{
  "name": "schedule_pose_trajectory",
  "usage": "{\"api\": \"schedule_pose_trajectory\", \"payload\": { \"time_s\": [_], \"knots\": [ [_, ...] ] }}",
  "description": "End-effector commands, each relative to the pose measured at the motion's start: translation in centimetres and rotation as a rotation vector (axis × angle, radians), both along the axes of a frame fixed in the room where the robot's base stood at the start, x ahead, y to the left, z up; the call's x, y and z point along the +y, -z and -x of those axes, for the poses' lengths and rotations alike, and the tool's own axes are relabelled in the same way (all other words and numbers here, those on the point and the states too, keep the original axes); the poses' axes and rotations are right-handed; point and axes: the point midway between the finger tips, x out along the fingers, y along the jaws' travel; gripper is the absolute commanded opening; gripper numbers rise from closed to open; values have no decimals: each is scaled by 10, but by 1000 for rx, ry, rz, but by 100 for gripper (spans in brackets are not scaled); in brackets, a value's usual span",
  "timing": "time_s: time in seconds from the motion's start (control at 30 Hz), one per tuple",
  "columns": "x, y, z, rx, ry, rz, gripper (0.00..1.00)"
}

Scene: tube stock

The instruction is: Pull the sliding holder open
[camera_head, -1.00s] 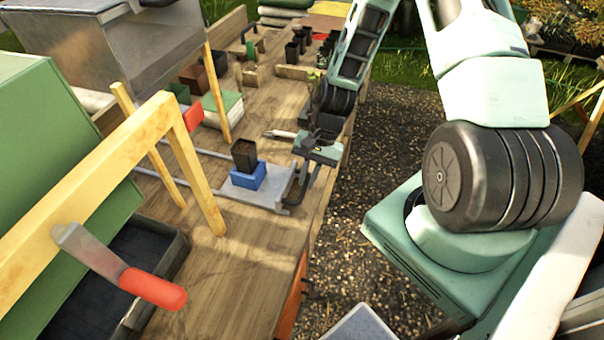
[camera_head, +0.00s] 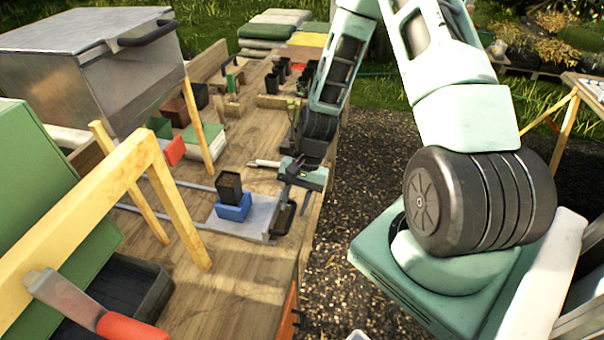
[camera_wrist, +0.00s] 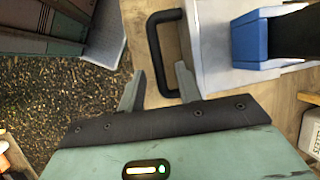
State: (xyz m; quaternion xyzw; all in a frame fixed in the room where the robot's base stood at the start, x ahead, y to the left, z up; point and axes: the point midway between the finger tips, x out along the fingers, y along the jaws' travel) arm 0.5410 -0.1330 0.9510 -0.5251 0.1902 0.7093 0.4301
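The sliding holder (camera_head: 257,219) is a light grey plate on two rails, seen left of my gripper in the head view. It carries a blue block (camera_head: 235,207) with a dark pot (camera_head: 229,185) in it. In the wrist view the plate (camera_wrist: 212,50) has a black U-shaped handle (camera_wrist: 154,45) on its left edge. My gripper (camera_wrist: 158,86) is open, its two fingers on either side of the handle's bar in the picture, near its lower end. I cannot tell whether they touch it. In the head view my gripper (camera_head: 303,174) is beside the handle, its fingertips unclear.
A yellow wooden frame (camera_head: 150,160) and a metal-hooded box (camera_head: 90,60) stand left of the holder. Small pots (camera_head: 279,75) sit farther back on the wooden bench (camera_head: 225,275). Beyond the bench's right edge lies open gravel (camera_head: 350,200).

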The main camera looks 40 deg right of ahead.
Motion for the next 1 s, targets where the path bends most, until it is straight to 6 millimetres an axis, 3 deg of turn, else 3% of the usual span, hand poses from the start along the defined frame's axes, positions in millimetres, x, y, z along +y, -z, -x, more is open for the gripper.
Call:
{"api": "schedule_pose_trajectory", "payload": {
  "time_s": [0.7, 1.0],
  "knots": [
    [-57, -124, -11, -4, 3, 4, 34],
    [-68, -150, -13, -1, 0, 1, 34]
  ]
}}
